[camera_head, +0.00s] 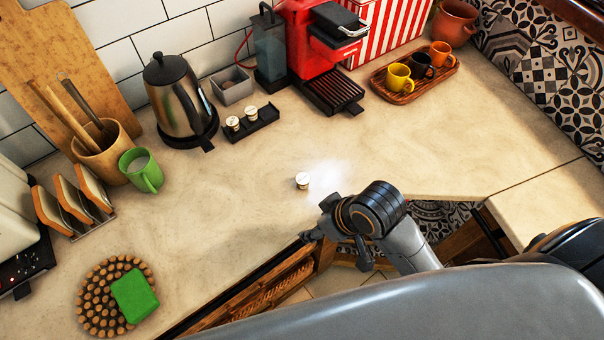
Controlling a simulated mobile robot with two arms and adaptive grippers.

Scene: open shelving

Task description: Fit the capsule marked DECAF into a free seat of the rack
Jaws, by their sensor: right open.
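A small white capsule (302,181) stands alone on the counter near its front edge. Its marking is too small to read. The dark rack (265,116) lies farther back, beside the kettle. Two pale-topped capsules, a left one (233,123) and a right one (252,112), sit in its left and middle parts; its right end looks empty. My right gripper (314,234) is open and empty at the counter's front edge, just in front of the lone capsule and apart from it. My left gripper is not in view.
A steel kettle (177,97) stands left of the rack, a grey box (232,85) behind it. A red coffee machine (318,45) and a wooden tray (408,92) with cups stand at the back. A green mug (141,170) is at left. The middle counter is clear.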

